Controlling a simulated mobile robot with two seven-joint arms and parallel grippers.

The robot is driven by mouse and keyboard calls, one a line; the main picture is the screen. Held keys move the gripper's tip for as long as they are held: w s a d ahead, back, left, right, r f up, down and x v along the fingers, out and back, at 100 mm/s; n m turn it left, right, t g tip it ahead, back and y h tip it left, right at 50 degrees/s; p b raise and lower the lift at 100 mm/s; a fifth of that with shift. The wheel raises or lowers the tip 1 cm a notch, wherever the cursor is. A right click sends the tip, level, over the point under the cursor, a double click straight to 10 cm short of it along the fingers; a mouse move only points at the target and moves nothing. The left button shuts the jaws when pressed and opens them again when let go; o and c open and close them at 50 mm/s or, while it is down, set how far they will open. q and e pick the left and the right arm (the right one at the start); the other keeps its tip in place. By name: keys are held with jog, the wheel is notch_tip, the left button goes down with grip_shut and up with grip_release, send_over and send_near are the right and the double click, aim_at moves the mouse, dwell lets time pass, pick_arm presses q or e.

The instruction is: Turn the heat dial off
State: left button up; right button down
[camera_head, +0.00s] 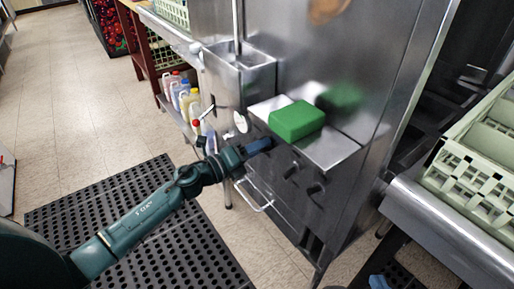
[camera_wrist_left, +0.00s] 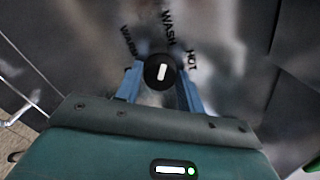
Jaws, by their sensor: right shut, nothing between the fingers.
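The heat dial (camera_wrist_left: 159,72) is a round black knob with a white mark. It shows in the left wrist view on a steel panel, with WARM, WASH and HOT printed around its upper side. The white mark points up, tilted slightly right, toward WASH. My left gripper (camera_wrist_left: 160,82) is open, with one blue finger on each side of the dial; I cannot tell whether they touch it. In the head view my left gripper (camera_head: 262,145) is at the machine's front, below the steel ledge, and hides this dial. My right gripper (camera_head: 379,282) is shut and empty at the bottom edge.
A green block (camera_head: 296,121) lies on the steel ledge (camera_head: 333,151) just above my left gripper. Two more black knobs (camera_head: 317,189) sit to its right. A bar handle (camera_head: 255,196) is below. A pale green rack (camera_head: 486,150) stands on the right counter.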

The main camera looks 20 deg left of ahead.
pick_arm(q)
jog(key=c, duration=0.5)
pick_arm(e)
jog(key=shift+r, duration=0.1)
